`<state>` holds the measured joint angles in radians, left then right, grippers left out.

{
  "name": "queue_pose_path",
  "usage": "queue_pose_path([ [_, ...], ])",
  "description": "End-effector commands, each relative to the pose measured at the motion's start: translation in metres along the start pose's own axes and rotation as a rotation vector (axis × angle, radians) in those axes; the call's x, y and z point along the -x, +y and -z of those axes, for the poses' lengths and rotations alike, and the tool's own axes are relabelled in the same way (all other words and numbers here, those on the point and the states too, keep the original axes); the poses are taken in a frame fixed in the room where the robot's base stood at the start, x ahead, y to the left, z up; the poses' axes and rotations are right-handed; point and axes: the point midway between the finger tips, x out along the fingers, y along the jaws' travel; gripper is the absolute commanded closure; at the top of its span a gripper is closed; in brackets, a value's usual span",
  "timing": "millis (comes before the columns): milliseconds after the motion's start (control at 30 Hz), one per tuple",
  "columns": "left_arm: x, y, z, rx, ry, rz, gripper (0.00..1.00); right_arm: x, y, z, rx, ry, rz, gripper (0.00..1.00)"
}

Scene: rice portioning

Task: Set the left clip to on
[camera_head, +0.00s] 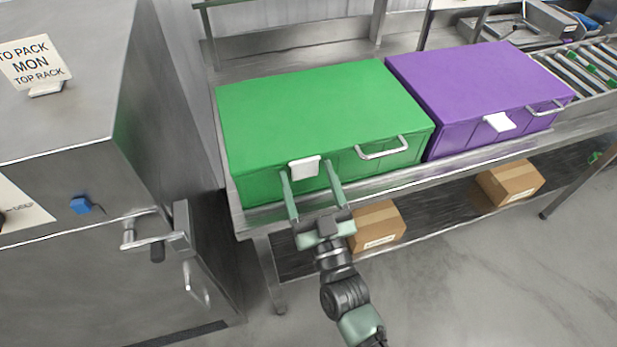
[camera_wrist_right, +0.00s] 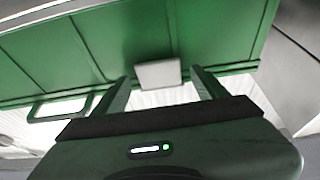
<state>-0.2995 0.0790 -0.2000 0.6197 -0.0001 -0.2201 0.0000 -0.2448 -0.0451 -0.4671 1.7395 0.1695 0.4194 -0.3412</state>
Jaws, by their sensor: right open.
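A white clip (camera_head: 304,167) sits on the front upper edge of the green box (camera_head: 320,105), left of that box's handle. My right gripper (camera_head: 310,184) is open at the front of the green box, with one finger on each side just below the clip. In the right wrist view the clip (camera_wrist_right: 159,73) shows between the two fingertips (camera_wrist_right: 160,80), with a gap to each. I cannot tell whether a finger touches it. A second white clip (camera_head: 499,122) is on the front of the purple box (camera_head: 480,85). My left gripper is not in view.
Both boxes stand on a steel bench (camera_head: 410,182). A metal handle (camera_head: 381,148) sticks out of the green box, right of the clip. A steel cabinet (camera_head: 70,190) with a lever stands close on the left. Cardboard boxes (camera_head: 378,226) lie on the lower shelf.

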Motion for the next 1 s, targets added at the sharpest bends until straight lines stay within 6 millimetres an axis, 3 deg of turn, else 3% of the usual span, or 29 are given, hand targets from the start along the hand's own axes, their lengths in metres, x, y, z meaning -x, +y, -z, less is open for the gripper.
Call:
queue_pose_path([
  [500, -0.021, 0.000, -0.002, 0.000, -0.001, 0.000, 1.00, 0.072, 0.000, -0.003, 0.000, -0.002, 0.001, 0.27],
  [1000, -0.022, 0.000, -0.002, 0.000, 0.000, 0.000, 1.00, 0.078, 0.000, 0.000, 0.000, 0.000, 0.000, 0.27],
])
